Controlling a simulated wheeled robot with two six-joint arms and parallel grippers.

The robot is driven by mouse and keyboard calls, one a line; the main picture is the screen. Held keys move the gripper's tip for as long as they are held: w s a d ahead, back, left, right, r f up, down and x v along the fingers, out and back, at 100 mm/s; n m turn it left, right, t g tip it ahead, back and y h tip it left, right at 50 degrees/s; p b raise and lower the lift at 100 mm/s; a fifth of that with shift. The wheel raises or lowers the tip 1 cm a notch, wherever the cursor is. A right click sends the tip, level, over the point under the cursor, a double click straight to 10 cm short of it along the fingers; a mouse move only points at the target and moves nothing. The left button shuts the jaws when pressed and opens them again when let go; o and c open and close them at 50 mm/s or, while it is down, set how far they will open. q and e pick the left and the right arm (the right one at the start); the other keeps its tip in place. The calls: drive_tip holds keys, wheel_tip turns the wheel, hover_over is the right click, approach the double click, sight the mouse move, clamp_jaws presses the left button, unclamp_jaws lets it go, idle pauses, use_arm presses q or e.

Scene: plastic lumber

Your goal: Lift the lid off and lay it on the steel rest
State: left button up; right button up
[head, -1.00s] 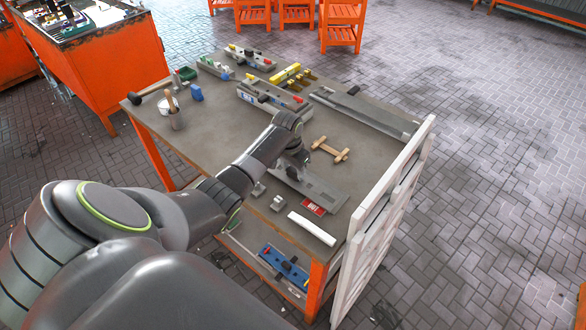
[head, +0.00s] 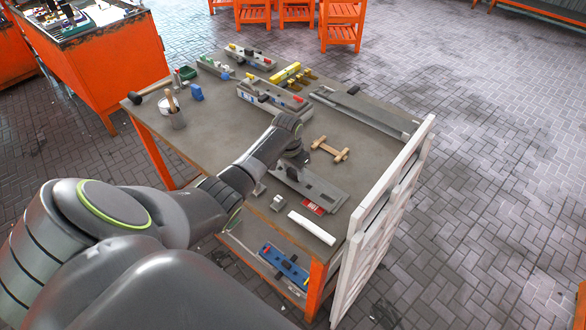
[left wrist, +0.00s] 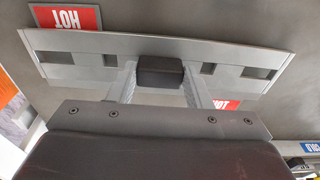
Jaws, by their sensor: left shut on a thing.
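The lid looks to be the long grey slotted plate (head: 325,189) near the table's front right, also in the left wrist view (left wrist: 95,58). A black block handle (left wrist: 160,71) stands at its middle. My left gripper (head: 293,165) is over the plate, its fingers (left wrist: 160,84) shut on the handle from both sides. Whether the plate rests on something or hangs just above it, I cannot tell. A long grey metal piece (head: 382,119) at the table's back right may be the steel rest; I cannot be sure. My right gripper is not in view.
A red HOT label (head: 312,207) is by the plate. A white bar (head: 312,229) and a small grey block (head: 278,202) lie near the front edge. A wooden stand (head: 329,150) is behind the plate. A white slatted panel (head: 385,210) stands along the right edge.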

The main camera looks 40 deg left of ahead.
use_arm(q)
drive_tip(key=shift+f, duration=0.25)
idle(0.8)
drive_tip(key=o, duration=1.9)
wheel_tip(320, 180, up, 5)
drive_tip(key=p, duration=0.5)
drive_tip(key=shift+r, duration=1)
